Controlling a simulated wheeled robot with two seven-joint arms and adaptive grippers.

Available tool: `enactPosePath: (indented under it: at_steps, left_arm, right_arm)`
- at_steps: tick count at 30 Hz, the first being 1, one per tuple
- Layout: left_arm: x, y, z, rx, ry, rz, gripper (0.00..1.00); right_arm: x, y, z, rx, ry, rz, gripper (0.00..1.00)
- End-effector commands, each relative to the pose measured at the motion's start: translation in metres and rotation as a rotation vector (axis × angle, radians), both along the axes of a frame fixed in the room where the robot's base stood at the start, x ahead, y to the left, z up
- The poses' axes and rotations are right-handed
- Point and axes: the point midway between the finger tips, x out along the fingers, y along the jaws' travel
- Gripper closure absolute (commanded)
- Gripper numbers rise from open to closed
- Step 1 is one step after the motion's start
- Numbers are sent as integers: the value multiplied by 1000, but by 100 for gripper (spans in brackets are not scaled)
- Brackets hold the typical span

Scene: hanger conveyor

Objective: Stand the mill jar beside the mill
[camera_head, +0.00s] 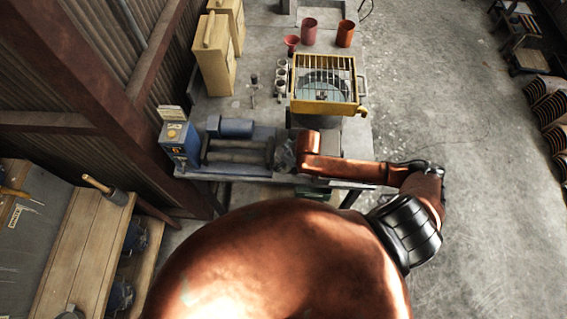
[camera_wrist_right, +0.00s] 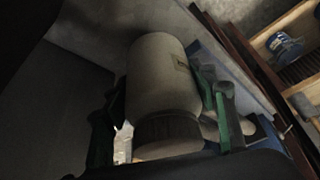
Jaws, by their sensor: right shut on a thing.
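The mill (camera_head: 237,148) is a blue machine with a control box and dark rollers, near the bench's front edge in the head view. The mill jar (camera_wrist_right: 163,82) is a pale cylinder with a darker band at its near end in the right wrist view. My right gripper (camera_wrist_right: 165,112) is shut on it, with green-edged fingers on both sides. In the head view this gripper (camera_head: 286,157) is at the right end of the mill, and the jar cannot be made out there. Whether the jar touches the bench is unclear. My left gripper is not in view.
A yellow-framed box with a grille (camera_head: 325,85) stands behind my right forearm on the bench (camera_head: 240,105). A wooden-topped cart (camera_head: 95,240) is at the lower left.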

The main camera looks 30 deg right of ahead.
Motion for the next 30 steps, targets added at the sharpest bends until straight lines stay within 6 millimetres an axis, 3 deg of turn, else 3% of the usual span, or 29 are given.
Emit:
enactPosePath:
  at_steps: [6,17,18,25,30]
  left_arm:
    - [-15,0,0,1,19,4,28]
    - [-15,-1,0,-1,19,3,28]
    - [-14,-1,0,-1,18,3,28]
    - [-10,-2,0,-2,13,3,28]
    - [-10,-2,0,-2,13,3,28]
  right_arm:
    - [1,1,-25,2,-3,-1,98]
    - [1,1,-29,2,-4,0,98]
    - [0,0,-31,0,0,-1,47]
    - [0,0,-31,0,0,-1,31]
    - [0,0,-31,0,0,-1,30]
